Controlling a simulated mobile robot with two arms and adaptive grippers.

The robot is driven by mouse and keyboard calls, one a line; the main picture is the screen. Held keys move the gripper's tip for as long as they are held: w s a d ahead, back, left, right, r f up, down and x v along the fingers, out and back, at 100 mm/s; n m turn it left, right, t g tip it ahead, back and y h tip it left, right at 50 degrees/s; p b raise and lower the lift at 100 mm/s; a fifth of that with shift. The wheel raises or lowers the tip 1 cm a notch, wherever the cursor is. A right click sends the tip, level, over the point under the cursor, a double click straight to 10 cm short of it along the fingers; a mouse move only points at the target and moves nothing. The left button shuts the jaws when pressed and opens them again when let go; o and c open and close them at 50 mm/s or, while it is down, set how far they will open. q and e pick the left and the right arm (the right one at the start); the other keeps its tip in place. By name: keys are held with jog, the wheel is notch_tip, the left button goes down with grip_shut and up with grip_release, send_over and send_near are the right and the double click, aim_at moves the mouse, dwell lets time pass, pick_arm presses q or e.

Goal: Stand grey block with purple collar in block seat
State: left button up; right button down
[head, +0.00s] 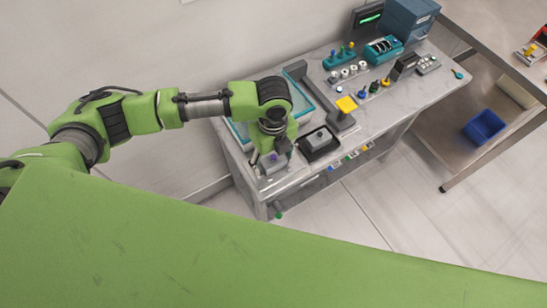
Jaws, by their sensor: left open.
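My left gripper (268,156) is open and points down at the near left corner of the grey bench. A small grey block with a purple collar (272,163) shows right at its fingertips. The fingers partly cover it, and I cannot tell whether they touch it. My right gripper is not in view.
A teal-edged tray (304,90) lies behind my arm. Several small knobs, white rings, teal holders and a blue-grey box (411,18) fill the far bench. A blue bin (484,127) sits at right.

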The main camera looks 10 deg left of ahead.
aim_at(273, 158)
pick_arm(q)
notch_tip(273, 158, up, 12)
jog(key=b, duration=0.2)
jog(key=shift+r, duration=0.1)
